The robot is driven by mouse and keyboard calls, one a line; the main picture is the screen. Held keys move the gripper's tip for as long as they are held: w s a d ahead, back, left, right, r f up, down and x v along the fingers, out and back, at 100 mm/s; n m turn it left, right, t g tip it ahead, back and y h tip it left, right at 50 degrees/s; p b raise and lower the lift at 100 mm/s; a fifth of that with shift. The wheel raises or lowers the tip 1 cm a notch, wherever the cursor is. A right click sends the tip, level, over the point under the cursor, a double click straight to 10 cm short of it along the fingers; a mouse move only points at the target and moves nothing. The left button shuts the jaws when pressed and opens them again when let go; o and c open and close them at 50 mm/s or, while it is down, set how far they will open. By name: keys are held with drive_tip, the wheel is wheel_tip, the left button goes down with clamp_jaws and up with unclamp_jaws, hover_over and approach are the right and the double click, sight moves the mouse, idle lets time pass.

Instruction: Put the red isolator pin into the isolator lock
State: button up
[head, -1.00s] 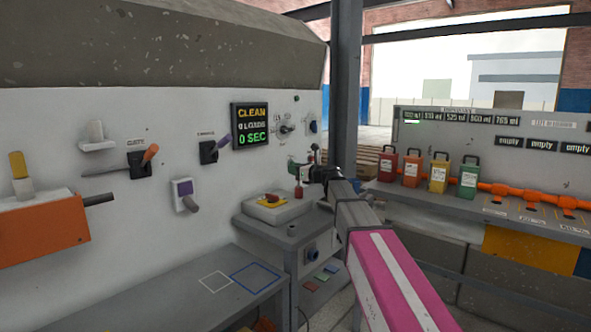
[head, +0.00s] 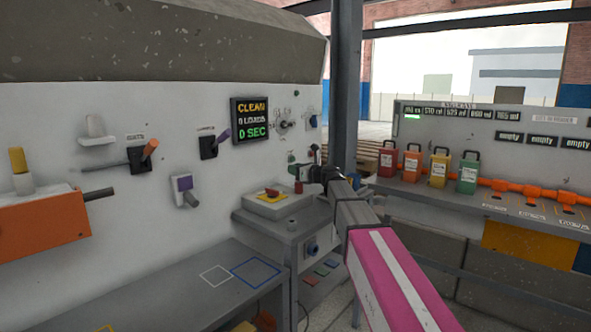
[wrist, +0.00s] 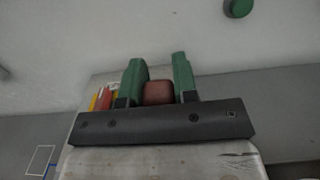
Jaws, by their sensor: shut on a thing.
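My gripper (head: 304,174) is at the far end of my arm, over the right part of a grey box on the bench. In the wrist view its two green fingers (wrist: 158,82) are shut on a dull red block-like piece, the red isolator pin (wrist: 158,94). The pin shows in the head view as a small red spot (head: 298,187) below the gripper, close to the box top. The box (head: 262,208) carries a yellow plate with a red switch (head: 271,192), left of the pin. The isolator lock's opening is not clearly seen, and I cannot tell whether the pin touches it.
A white wall panel with levers and a display (head: 250,121) stands behind and left. A grey bench (head: 190,290) with marked squares is in front. A post (head: 343,90) rises behind my arm. Coloured canisters (head: 438,170) stand on a shelf at right.

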drive_tip(key=shift+f, duration=0.2)
drive_tip(key=o, duration=1)
drive_tip(key=shift+o, duration=0.2)
drive_tip(key=v, duration=1)
drive_tip(key=shift+s+d, duration=0.3)
